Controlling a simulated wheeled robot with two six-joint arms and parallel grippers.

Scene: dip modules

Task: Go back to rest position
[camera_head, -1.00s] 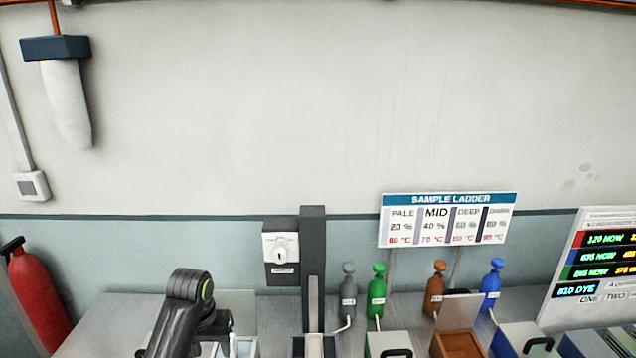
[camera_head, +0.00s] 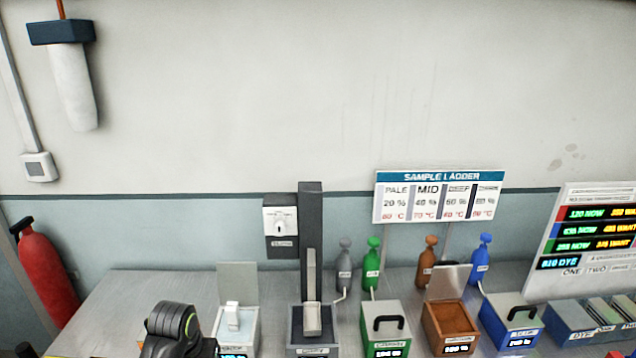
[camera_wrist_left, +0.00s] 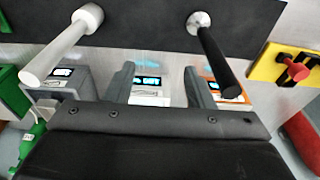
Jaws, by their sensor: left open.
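My left arm (camera_head: 172,330) shows at the bottom left of the head view as a dark bent joint with a green ring. Its gripper is hidden below the frame there. In the left wrist view my left gripper (camera_wrist_left: 160,86) has its two grey fingers well apart with nothing held between them. Small modules with lit displays (camera_wrist_left: 150,88) show beyond the fingers. My right gripper is in neither view.
A bench (camera_head: 130,290) carries a white-lidded box (camera_head: 222,325), a green box (camera_head: 385,320), a brown box (camera_head: 450,325) and a blue box (camera_head: 508,325). A grey post (camera_head: 311,230) stands behind. The wrist view shows a white rod (camera_wrist_left: 62,45) and a black rod (camera_wrist_left: 215,58) near the gripper.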

